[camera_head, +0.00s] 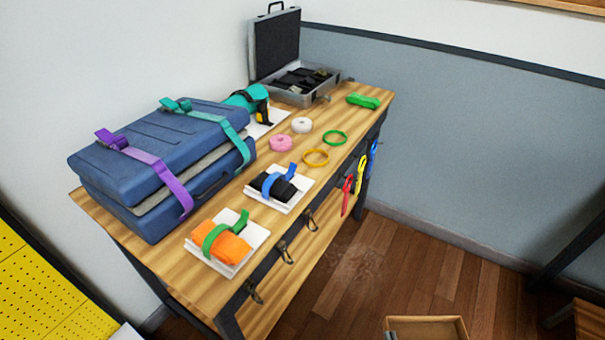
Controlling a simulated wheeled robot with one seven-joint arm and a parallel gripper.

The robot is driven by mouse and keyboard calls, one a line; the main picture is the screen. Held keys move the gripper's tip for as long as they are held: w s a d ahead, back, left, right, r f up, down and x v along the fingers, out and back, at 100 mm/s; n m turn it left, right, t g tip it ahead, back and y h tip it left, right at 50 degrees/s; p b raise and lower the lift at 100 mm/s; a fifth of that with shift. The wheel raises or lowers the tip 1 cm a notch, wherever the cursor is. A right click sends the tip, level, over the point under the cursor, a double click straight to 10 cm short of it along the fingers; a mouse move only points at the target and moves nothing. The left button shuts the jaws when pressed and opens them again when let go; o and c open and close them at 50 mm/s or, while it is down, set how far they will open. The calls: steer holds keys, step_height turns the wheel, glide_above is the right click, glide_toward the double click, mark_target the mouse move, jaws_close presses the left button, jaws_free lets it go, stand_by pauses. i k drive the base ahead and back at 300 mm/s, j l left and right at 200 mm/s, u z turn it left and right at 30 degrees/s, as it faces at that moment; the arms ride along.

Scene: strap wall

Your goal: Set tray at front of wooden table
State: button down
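The wooden table (178,272) runs from lower left to upper right, with its front edge facing right. A shallow wooden tray-like box (455,322) shows at the bottom edge, in front of the table and apart from it. It is cut off by the frame, so its support is hidden. A small grey part shows at its left corner; I cannot tell what it is. On the tabletop, an orange roll (232,247) with a green strap and a black roll (281,190) with a blue strap lie on white square pads. My gripper is not recognisable in this view.
A blue case (150,170) with purple and teal straps fills the table's left. An open grey case (292,75) stands at the far end. Rings and tape rolls lie mid-table. Hooks and coloured tools (361,172) hang along the front. The floor (400,270) right of the table is clear.

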mark_target(348, 120)
steer(key=i+l+u, duration=0.2)
steer(key=u, duration=0.15)
steer(key=i+l+u, duration=0.3)
steer(key=l+u, duration=0.35)
steer(key=i+l+u, duration=0.1)
steer(key=l+u, duration=0.55)
steer(key=l, duration=0.15)
